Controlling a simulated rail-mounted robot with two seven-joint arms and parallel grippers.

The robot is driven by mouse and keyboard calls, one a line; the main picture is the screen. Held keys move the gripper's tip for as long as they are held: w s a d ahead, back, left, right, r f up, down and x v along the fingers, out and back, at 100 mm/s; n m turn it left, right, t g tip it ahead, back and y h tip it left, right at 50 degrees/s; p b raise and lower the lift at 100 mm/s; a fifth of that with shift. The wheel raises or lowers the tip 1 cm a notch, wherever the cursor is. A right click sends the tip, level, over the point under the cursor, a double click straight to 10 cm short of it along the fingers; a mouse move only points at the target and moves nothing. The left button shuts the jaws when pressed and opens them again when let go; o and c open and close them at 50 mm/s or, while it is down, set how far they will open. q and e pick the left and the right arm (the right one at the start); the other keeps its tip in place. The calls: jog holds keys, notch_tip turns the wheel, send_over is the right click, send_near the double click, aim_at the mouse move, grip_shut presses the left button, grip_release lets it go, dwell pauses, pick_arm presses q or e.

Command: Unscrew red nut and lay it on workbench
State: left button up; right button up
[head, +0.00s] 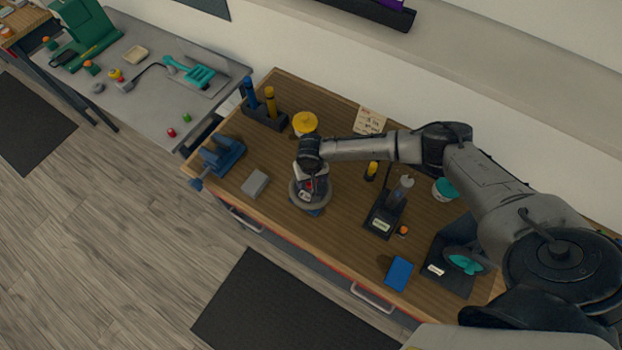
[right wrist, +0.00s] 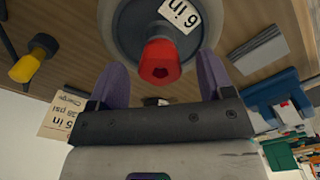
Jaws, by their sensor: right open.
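The red nut (right wrist: 160,62) sits at the centre of a round grey part labelled "6 in" (right wrist: 150,22) in the right wrist view. In the head view this round part (head: 296,194) stands on the wooden workbench (head: 340,235), partly covered by my right arm. My right gripper (right wrist: 161,68) is open. Its two purple fingers stand on either side of the nut, with visible gaps, so it does not hold the nut. My left gripper is not in view.
A blue vise (head: 222,155), a grey block (head: 255,184) and a yellow-lidded jar (head: 305,123) stand around the round part. A black stand (head: 382,220) and a blue box (head: 398,273) are to its right. Bare wood lies at the front.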

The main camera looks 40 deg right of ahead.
jog(key=shift+f, duration=0.65)
jog(key=shift+c, duration=0.3)
